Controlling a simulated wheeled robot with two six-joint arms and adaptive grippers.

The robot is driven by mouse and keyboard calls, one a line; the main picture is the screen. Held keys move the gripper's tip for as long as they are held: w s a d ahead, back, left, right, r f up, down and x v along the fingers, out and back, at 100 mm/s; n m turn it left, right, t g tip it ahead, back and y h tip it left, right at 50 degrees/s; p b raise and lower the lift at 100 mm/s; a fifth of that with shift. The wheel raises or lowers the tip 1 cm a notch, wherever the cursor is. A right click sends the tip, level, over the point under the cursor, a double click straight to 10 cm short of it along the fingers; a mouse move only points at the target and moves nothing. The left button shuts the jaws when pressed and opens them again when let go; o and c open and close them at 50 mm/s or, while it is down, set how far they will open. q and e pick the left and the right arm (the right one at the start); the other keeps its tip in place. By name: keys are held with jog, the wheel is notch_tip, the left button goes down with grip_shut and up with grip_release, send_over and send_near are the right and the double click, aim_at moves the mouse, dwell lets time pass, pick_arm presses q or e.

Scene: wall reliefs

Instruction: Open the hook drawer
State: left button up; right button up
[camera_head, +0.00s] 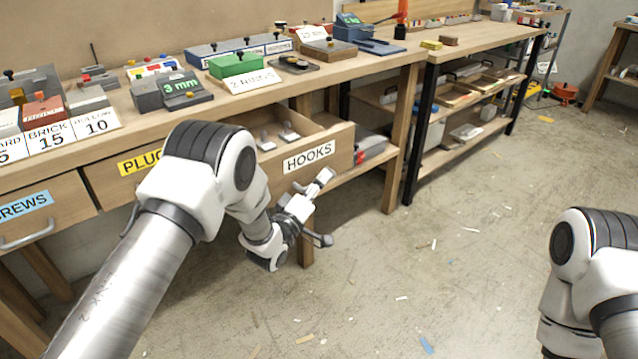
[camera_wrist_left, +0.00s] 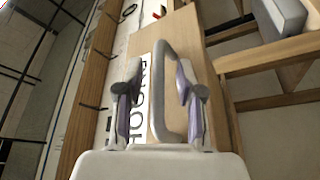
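The hook drawer (camera_head: 337,143), labelled HOOKS, stands pulled out from under the workbench, with a few small pale pieces inside. My left gripper (camera_head: 312,207) is at its front, below the label. In the left wrist view, the drawer's grey handle (camera_wrist_left: 161,95) lies between the two spread fingers of my left gripper (camera_wrist_left: 158,90). Gaps show beside the handle bar, so the fingers do not look closed on it. The HOOKS label (camera_wrist_left: 136,100) is partly hidden by a finger. My right arm shows at the right edge; its gripper is outside the view.
The drawer labelled PLUGS (camera_head: 110,180) is partly hidden by my left arm. The screws drawer (camera_head: 40,215) is at far left. Boxes and blocks stand on the workbench (camera_head: 235,103). A second bench (camera_head: 480,40) stands behind. The floor (camera_head: 440,270) right of the drawer is mostly clear.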

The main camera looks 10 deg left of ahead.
pick_arm(q)
jog(key=v, duration=1.2)
jog(key=shift+f, duration=0.1)
jog(key=s+a+f+m+g+y, duration=0.25)
jog(key=s+f+g, duration=0.45)
jog(key=s+f, duration=0.5)
jog(key=s+a+f+m+g+y, duration=0.1)
jog(key=s+a+f+g+y, duration=0.15)
jog(key=s+f+g, duration=0.75)
jog(key=s+a+f+m+g+y, duration=0.1)
jog(key=s+f+m, duration=0.1)
jog(key=s, duration=0.5)
jog(key=s+f+m+g+y, duration=0.1)
jog(key=s+f+m, duration=0.1)
jog(key=s, duration=0.5)
notch_tip(320, 180, up, 20)
jog(key=p, duration=1.9)
jog(key=shift+f, duration=0.2)
